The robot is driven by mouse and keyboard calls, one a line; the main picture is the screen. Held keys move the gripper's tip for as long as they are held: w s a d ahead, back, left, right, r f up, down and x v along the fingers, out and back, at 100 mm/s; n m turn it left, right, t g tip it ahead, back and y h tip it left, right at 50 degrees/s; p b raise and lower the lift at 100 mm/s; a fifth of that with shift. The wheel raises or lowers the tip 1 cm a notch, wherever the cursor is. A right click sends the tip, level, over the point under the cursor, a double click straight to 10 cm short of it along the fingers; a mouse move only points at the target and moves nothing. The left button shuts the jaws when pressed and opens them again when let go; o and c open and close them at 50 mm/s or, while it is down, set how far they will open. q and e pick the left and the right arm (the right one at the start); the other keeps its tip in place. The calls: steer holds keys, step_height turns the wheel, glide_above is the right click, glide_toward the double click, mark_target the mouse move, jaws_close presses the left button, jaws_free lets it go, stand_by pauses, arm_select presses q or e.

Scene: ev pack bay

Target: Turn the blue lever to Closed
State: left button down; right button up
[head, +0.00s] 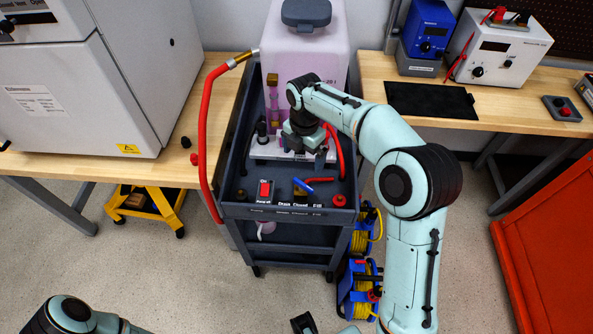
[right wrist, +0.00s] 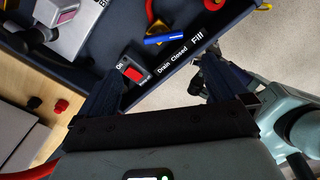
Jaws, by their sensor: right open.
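The blue lever (head: 303,186) sits on the front deck of a dark grey cart, above the printed words Drain, Closed and Fill. It also shows in the right wrist view (right wrist: 165,38), lying slantwise above the Drain and Closed words. Which word it points to is not clear. My right gripper (right wrist: 158,88) is open and empty, its fingers apart in the wrist view, with the lever beyond them and clear of them. In the head view my right gripper (head: 318,153) hangs over the cart, behind the lever.
A red On switch (head: 265,189) is left of the lever, a red knob (head: 339,200) right. Red hoses cross the cart (head: 232,212). A large translucent tank (head: 303,55) stands behind. Benches flank the cart; an orange panel (head: 550,235) is at the right.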

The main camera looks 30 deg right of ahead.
mark_target(303, 184)
steer(key=f, duration=0.4)
steer(key=f+b, duration=0.1)
steer(key=f, duration=0.8)
steer(key=shift+s, duration=0.3)
steer(key=c, duration=0.9)
